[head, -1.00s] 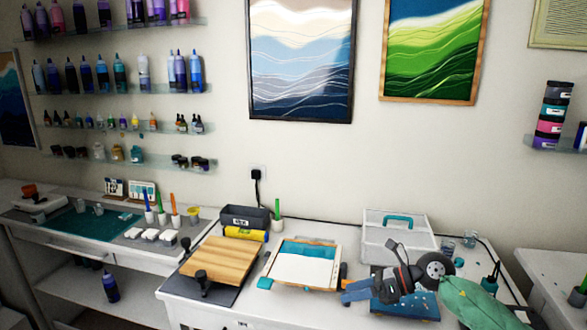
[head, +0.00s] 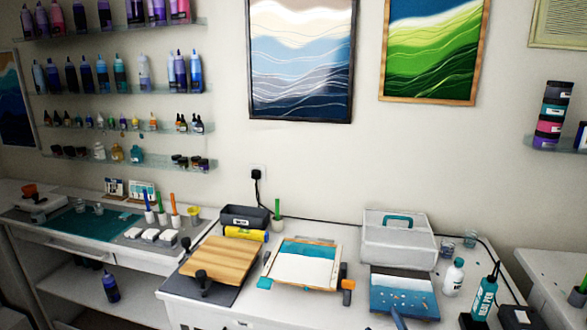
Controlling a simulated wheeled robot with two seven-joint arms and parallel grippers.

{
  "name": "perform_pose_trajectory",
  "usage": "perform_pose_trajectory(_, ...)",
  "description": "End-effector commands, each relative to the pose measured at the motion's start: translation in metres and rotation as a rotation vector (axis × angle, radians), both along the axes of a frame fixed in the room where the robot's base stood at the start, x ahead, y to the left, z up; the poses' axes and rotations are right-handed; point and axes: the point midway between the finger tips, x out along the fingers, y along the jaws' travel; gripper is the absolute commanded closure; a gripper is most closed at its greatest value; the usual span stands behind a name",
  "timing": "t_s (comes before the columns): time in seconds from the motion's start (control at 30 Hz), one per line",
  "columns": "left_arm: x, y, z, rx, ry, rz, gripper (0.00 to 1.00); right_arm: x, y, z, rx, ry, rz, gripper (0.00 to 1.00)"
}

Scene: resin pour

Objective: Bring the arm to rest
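Neither of my grippers can be made out in the head view. The area at the table's right front, where my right arm was, shows no arm now. A blue panel (head: 402,300) with a pale wavy band and small light spots lies flat there, with a blue stick-like piece (head: 398,318) at its front edge.
A white case (head: 399,243) with a teal handle stands behind the panel. A framed panel (head: 305,265) and a wooden board (head: 218,258) lie to the left. Clear cups (head: 470,238) stand at the back right. Dark objects (head: 515,318) at the bottom right are cut off.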

Motion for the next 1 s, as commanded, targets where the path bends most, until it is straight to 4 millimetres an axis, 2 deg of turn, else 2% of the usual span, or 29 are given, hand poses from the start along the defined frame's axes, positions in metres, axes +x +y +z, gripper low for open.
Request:
perform_pose_trajectory(0.03,0.0,0.001,0.0,0.001,0.0,-0.001,0.64,-0.015,-0.006,-0.021,0.066,0.093,-0.047,0.33)
perform_pose_trajectory(0.17,0.0,0.0,0.0,0.0,-0.001,0.0,0.64,-0.058,-0.019,-0.075,0.223,0.346,-0.165,0.33)
perform_pose_trajectory(0.2,0.001,-0.002,0.001,-0.002,-0.002,0.001,0.64,-0.074,-0.021,-0.092,0.266,0.425,-0.199,0.33)
perform_pose_trajectory(0.3,0.001,-0.007,0.001,-0.007,-0.003,0.002,0.64,-0.115,-0.022,-0.126,0.363,0.613,-0.274,0.33)
perform_pose_trajectory(0.4,0.002,-0.013,0.002,-0.014,-0.003,0.005,0.64,-0.15,-0.02,-0.149,0.429,0.757,-0.326,0.33)
perform_pose_trajectory(0.7,0.002,-0.019,0.002,-0.021,-0.004,0.007,0.64,-0.224,-0.011,-0.183,0.539,1.038,-0.416,0.33)
perform_pose_trajectory(1.0,0.002,-0.004,0.001,-0.005,-0.002,0.001,0.64,-0.276,-0.002,-0.195,0.598,1.221,-0.466,0.33)
